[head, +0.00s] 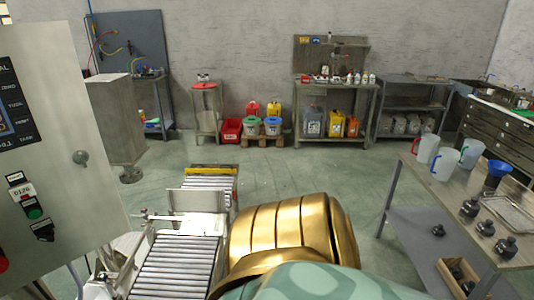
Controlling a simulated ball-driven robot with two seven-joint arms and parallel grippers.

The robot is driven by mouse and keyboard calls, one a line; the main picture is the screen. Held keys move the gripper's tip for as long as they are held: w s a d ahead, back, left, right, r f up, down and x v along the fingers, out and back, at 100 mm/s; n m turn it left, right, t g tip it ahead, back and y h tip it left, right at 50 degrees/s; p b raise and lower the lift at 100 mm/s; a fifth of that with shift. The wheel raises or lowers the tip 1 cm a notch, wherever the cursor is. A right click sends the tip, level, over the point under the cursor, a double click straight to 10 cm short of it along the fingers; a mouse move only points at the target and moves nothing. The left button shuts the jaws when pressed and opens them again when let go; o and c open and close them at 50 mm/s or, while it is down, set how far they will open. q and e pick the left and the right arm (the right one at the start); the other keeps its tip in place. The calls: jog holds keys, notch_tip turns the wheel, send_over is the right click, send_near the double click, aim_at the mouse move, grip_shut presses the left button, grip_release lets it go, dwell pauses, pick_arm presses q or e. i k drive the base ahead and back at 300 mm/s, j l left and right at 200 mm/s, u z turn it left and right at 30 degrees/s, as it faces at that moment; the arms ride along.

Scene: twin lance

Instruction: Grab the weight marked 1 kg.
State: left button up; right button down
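Several dark knobbed weights stand on the workbench (425,178) at the right of the head view. They form a row: a far weight (470,208), a middle weight (486,228) and a near weight (506,247). Another small dark weight (438,230) sits on the bench's grey lower shelf (408,232). A wooden box (447,280) there holds more dark pieces. The markings are too small to read, so I cannot tell which weight is the 1 kg one. Neither of my grippers is in view.
White jugs (445,163), a blue funnel (497,172) and a wire tray (515,212) share the workbench. A roller conveyor (175,265) runs at the lower left beside a grey control cabinet (60,150). Green floor (300,178) lies open in the middle.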

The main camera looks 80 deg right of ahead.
aim_at(507, 248)
jog(key=z, duration=4.55)
